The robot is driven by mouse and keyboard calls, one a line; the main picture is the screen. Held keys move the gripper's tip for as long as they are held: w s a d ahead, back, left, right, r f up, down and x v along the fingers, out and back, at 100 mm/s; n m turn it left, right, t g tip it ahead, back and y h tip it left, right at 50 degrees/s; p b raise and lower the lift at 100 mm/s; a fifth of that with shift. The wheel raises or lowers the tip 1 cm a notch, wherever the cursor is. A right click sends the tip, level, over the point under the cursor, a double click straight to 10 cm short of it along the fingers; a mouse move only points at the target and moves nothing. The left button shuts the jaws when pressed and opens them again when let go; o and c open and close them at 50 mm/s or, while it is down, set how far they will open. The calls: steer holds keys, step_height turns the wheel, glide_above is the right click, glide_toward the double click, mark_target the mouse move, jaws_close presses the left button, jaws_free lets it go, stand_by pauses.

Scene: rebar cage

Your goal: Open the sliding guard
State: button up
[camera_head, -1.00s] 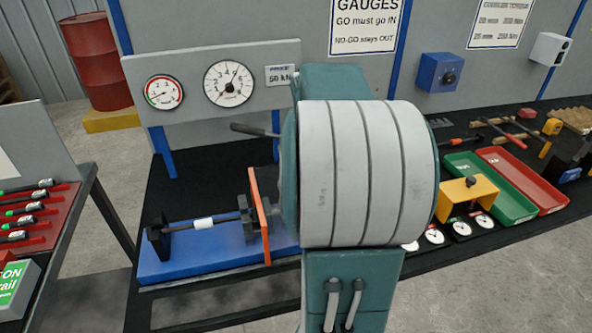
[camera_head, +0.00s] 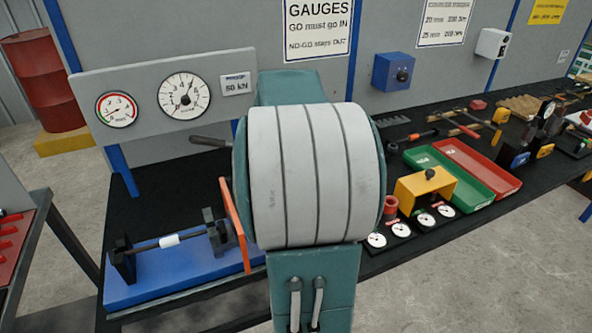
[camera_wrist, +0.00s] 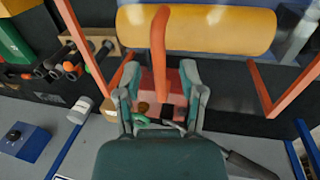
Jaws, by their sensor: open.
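An upright orange panel (camera_head: 236,222), which looks like the sliding guard, stands across a blue test rig (camera_head: 185,272) on the bench, left of my arm. A dark rod with a white sleeve (camera_head: 170,240) runs along the rig to dark clamp blocks beside the panel. My arm hides the panel's right side and whatever lies behind it. In the wrist view my gripper (camera_wrist: 162,78) is open, its two teal fingers spread. An orange bar (camera_wrist: 160,40) shows between and beyond the fingers; I cannot tell its distance or whether it belongs to the guard. My gripper is hidden in the head view.
Two gauges (camera_head: 150,103) sit on a grey panel above the rig. Green (camera_head: 440,178) and red (camera_head: 478,170) trays, a yellow block (camera_head: 425,190) and dials (camera_head: 400,230) lie right of my arm. A yellow cylinder (camera_wrist: 200,32) and slanting orange bars (camera_wrist: 292,85) show in the wrist view.

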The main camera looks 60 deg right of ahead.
steer(key=shift+r, duration=0.15)
step_height(320, 180, up, 11)
steer(key=w+a, duration=0.1)
steer(key=a, duration=0.1)
steer(key=shift+w+r, duration=0.2)
steer(key=w+a+f+n+t, duration=0.1)
steer(key=a+f+n+t, duration=0.1)
steer(key=a, duration=1.1)
steer(key=a+f+n+t, duration=0.2)
steer(key=a+n+t, duration=0.1)
steer(key=a, duration=0.9)
steer(key=s+a+f+n+t+y, duration=0.1)
steer(key=s+a+f, duration=0.3)
steer(key=a, duration=0.5)
steer(key=shift+s+f+n+t+y, duration=0.3)
steer(key=shift+f+n+t+y, duration=0.1)
steer(key=shift+f, duration=0.55)
steer(key=shift+a, duration=0.1)
